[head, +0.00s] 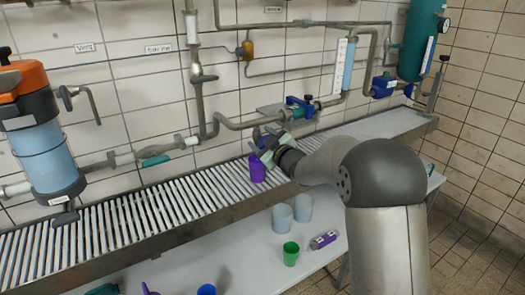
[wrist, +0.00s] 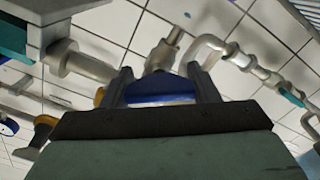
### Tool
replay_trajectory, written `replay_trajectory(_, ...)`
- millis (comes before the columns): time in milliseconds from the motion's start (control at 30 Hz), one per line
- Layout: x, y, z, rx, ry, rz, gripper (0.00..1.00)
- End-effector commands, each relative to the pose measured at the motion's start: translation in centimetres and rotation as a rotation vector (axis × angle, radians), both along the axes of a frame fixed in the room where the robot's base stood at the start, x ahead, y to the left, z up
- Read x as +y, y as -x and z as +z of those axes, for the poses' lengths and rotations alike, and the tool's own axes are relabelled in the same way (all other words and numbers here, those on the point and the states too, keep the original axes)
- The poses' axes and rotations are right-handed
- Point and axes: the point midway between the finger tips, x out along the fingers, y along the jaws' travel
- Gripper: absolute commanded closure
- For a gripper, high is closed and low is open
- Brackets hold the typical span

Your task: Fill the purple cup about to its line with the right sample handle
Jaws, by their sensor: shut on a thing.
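The purple cup (head: 257,169) stands upright on the slatted rack in the head view, just below my gripper (head: 266,146). Its line and any liquid inside are too small to make out. In the wrist view my gripper (wrist: 161,80) has its two dark fingers on either side of a blue handle (wrist: 160,92) and is shut on it. A grey tap body (wrist: 163,52) shows just behind that handle. In the head view the gripper and wrist largely hide the handle. The cup does not show clearly in the wrist view.
Grey pipes (head: 240,124) run along the tiled wall behind. A blue valve (head: 299,107) sits on the pipe to the right. On the lower table stand pale blue cups (head: 282,217), a green cup (head: 290,254) and a purple-and-white block (head: 323,240). The rack left of the cup is clear.

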Motion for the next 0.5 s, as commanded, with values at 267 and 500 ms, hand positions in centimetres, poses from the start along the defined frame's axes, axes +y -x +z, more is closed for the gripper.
replay_trajectory(267, 0.05, 0.02, -0.14, -0.066, 0.087, 0.000, 0.69)
replay_trajectory(500, 0.07, 0.04, 0.05, -0.084, 0.109, 0.001, 0.68)
